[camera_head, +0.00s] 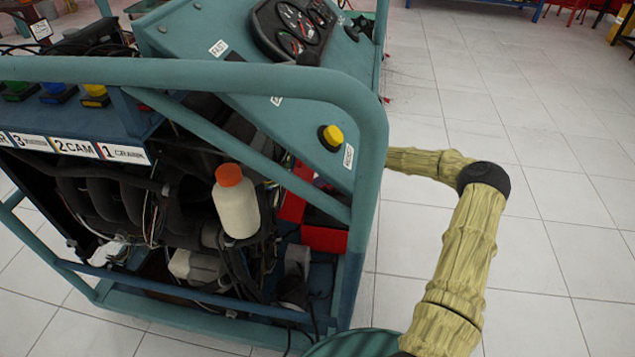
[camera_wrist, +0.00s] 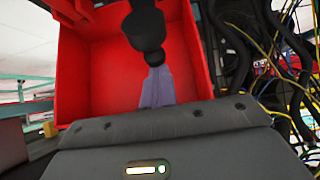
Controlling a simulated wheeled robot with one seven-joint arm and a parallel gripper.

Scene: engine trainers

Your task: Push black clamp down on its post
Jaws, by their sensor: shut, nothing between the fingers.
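In the wrist view, the black clamp (camera_wrist: 147,32) is a dark rounded piece at the top middle, in front of a red box (camera_wrist: 90,75). Its post cannot be made out. My gripper (camera_wrist: 156,72) shows as two grey-purple fingers pressed together, their tips right at the lower end of the clamp. Whether they touch it I cannot tell. Nothing shows between the fingers. In the head view, red parts (camera_head: 323,238) show low inside the engine trainer (camera_head: 372,150). My arm reaches behind the trainer's right frame, so the gripper and clamp are hidden there.
Black hoses and coloured wires (camera_wrist: 288,60) hang close at right in the wrist view. A white bottle with an orange cap (camera_head: 236,203) stands in the trainer. Teal frame tubes bound the opening. Tiled floor (camera_head: 540,250) is clear at right.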

